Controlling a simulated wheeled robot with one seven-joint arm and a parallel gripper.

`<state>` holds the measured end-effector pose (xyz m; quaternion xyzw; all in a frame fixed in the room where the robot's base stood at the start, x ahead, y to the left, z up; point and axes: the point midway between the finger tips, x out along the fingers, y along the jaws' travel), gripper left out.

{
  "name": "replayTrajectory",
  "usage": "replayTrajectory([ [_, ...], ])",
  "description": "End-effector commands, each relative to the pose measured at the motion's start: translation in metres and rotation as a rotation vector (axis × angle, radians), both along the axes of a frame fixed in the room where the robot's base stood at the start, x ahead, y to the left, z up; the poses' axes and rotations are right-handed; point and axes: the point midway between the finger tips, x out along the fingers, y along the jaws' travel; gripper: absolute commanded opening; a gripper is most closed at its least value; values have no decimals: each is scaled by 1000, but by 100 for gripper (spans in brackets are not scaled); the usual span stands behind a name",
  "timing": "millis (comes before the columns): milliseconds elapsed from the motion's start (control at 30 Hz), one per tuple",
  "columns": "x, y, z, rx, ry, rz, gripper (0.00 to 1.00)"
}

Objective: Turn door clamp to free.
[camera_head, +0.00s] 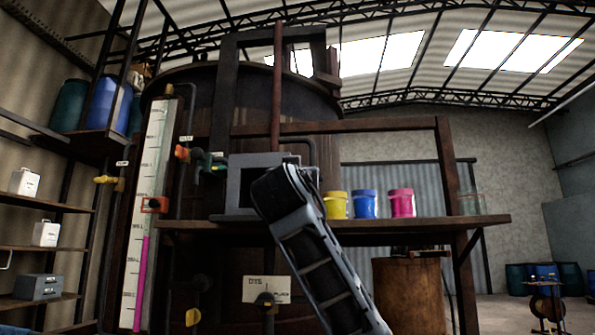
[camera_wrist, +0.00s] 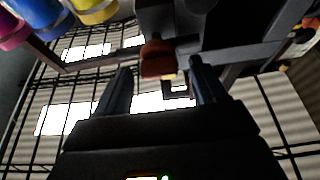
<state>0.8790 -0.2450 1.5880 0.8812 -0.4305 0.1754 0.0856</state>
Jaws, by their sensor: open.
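The wrist view shows an orange-brown block-like handle (camera_wrist: 158,62), which looks like the door clamp, against dark grey metal. My gripper (camera_wrist: 161,72) is open, with one dark finger on each side of the handle and visible gaps between. I cannot tell whether the fingertips reach past it. In the head view a grey box-like housing (camera_head: 233,187) stands on the shelf in front of the big dark vat (camera_head: 190,90). My arm covers its right part, and the clamp and my fingers are hidden there.
A yellow jar (camera_head: 337,206), a blue jar (camera_head: 365,205) and a pink jar (camera_head: 401,203) stand on the shelf (camera_head: 430,226) right of my arm. Valves with red and green handles (camera_head: 208,162) and a level gauge (camera_head: 146,210) are at left. A rusty drum (camera_head: 410,295) stands below.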

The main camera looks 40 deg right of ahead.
Motion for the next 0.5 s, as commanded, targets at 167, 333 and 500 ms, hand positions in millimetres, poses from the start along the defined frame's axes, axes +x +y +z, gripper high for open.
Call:
replayTrajectory([
  [167, 4, -5, 2, -1, 1, 1, 70],
  [333, 4, -5, 2, 0, 0, 1, 70],
  [500, 4, -5, 2, 0, 0, 1, 56],
])
